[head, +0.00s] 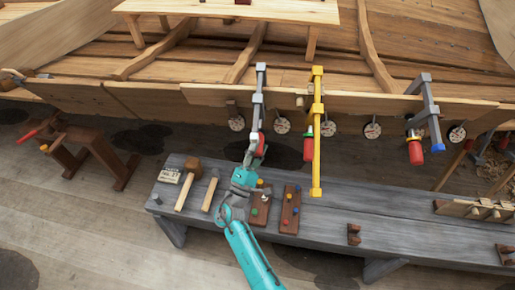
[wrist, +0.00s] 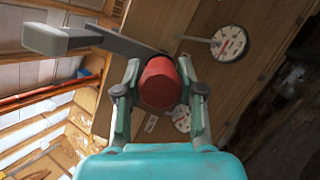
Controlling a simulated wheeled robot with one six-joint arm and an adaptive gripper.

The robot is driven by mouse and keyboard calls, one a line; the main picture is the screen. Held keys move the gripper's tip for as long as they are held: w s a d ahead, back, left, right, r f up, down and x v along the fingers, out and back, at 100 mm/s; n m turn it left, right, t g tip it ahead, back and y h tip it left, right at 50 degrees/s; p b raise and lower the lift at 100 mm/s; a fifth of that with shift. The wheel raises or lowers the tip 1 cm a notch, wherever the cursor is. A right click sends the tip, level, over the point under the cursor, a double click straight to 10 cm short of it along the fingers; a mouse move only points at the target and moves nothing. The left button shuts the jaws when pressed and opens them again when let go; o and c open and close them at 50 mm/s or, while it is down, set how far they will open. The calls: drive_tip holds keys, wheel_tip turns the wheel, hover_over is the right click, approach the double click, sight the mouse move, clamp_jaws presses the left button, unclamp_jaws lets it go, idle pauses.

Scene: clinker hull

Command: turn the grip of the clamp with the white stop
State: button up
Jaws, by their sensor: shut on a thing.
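The clamp (head: 259,105) at the left of the three is a grey bar clamp on the hull's plank edge. Its red grip (head: 260,148) shows just above my gripper (head: 255,160). In the wrist view, the red grip (wrist: 160,84) sits between both fingers of my gripper (wrist: 160,92), which are shut on it.
A yellow clamp (head: 317,125) with a red grip hangs close to the right. A grey clamp (head: 430,110) with a blue stop (head: 438,148) is farther right. The grey bench (head: 345,222) below holds a mallet (head: 188,185) and peg boards (head: 290,208).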

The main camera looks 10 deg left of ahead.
drive_tip(key=shift+n+t+y, duration=0.3)
drive_tip(key=shift+n+t, duration=0.15)
drive_tip(key=shift+n, duration=1)
drive_tip(key=shift+n+t+y, duration=0.3)
drive_tip(key=shift+n+t, duration=0.15)
drive_tip(key=shift+n, duration=1)
drive_tip(key=o, duration=1.1)
drive_tip(key=shift+o, duration=0.2)
drive_tip(key=v, duration=1.2)
